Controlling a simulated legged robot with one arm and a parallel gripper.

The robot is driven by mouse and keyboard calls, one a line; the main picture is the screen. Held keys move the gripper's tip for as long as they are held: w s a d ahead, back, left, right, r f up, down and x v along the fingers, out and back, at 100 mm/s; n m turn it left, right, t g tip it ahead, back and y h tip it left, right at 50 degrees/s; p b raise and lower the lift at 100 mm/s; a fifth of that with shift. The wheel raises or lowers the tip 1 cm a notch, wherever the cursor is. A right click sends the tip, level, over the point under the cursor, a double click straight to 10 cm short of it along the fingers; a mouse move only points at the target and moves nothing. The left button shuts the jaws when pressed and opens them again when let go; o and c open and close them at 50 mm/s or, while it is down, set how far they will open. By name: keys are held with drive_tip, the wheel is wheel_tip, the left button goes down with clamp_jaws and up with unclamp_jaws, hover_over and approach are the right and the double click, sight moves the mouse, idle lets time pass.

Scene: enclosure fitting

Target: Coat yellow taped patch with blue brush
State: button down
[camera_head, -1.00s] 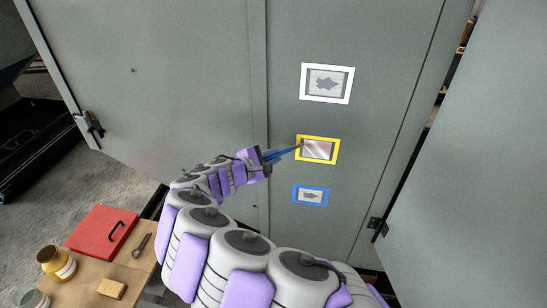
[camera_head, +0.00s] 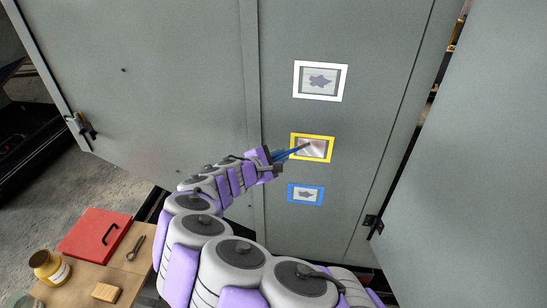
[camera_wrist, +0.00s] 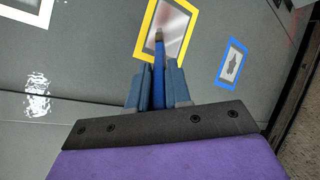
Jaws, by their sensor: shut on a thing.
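The yellow taped patch (camera_head: 327,157) is a rectangle on the grey cabinet door, between a white-taped and a blue-taped one. Its inside is shiny, silvery and slightly pinkish. My gripper (camera_head: 277,157) is left of the patch, shut on the blue brush (camera_head: 291,152), whose tip overlaps the patch's inside. In the wrist view the brush (camera_wrist: 159,72) points up between the fingers (camera_wrist: 153,88), its brownish tip over the lower inside of the yellow patch (camera_wrist: 148,31). I cannot tell whether the tip touches the surface.
The white-taped patch (camera_head: 296,80) above and the blue-taped patch (camera_head: 292,193) below show dark splotches. At lower left, a wooden bench (camera_head: 85,285) carries a red case (camera_head: 85,232), a yellow jar (camera_head: 47,268), a wooden block (camera_head: 106,292) and a dark tool (camera_head: 135,248). An open door panel (camera_head: 470,180) stands right.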

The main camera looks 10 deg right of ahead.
drive_tip(key=shift+s+d+b, duration=0.6)
drive_tip(key=shift+s+d, duration=0.45)
drive_tip(key=shift+d, duration=2.1)
drive_tip(key=w+a+p, duration=0.1)
drive_tip(key=w+a, duration=0.2)
drive_tip(key=a, duration=0.7)
drive_tip(key=shift+w+p, duration=0.2)
drive_tip(key=shift+p, duration=0.2)
drive_tip(key=s+a, duration=0.2)
drive_tip(key=s, duration=0.3)
drive_tip(key=shift+s+p, duration=0.4)
